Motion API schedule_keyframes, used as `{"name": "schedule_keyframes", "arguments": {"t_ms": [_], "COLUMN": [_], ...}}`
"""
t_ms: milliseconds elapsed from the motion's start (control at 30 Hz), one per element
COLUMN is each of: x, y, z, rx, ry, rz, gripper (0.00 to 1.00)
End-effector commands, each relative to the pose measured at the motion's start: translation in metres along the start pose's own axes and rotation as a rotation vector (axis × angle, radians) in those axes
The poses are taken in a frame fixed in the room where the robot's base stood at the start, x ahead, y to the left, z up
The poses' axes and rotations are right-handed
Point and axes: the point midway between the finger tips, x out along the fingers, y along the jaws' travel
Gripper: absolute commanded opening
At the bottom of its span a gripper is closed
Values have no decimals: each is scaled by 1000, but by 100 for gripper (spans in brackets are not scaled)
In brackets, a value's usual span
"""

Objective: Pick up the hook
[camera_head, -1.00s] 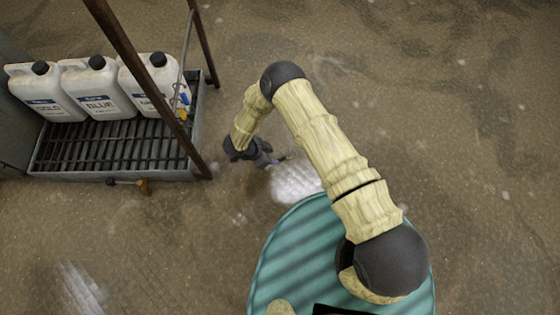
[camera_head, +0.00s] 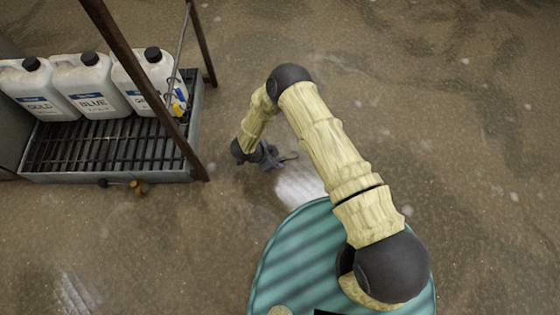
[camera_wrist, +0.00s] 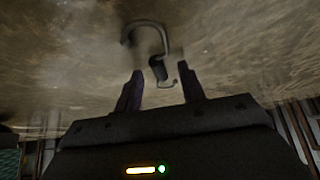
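The hook (camera_wrist: 150,38) is a thin grey curved piece with a dark thicker middle and a small curl at its lower end. In the wrist view it shows ahead of my gripper (camera_wrist: 160,70), its dark middle lined up between the two fingertips. Gaps show on both sides, so the fingers look open and not closed on it. How far the hook is beyond the tips is unclear. In the head view my gripper (camera_head: 270,157) is small and dark, right of the rack, with a thin curved hook-like piece (camera_head: 289,156) at its right.
A metal rack with a slatted tray (camera_head: 110,176) stands at the left, with rusty posts (camera_head: 150,90). White jugs (camera_head: 92,88) stand on it, including one labelled BLUE. A small orange-brown fitting (camera_head: 139,187) is at its front edge. The brown floor at right is clear.

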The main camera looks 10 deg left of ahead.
Motion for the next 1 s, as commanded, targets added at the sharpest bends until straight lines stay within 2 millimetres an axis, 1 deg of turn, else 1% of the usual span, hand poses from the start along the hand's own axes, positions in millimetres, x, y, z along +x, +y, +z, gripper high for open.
{"name": "schedule_keyframes", "arguments": {"t_ms": [400,467,600,633,1000], "x": [0,0,0,0,-1], "y": [0,0,0,0,0], "z": [0,0,0,0,-1], "rx": [1,1,1,1,1], "ry": [0,0,0,0,0], "rz": [1,1,1,1,1], "gripper": [40,30,3,0,0]}}
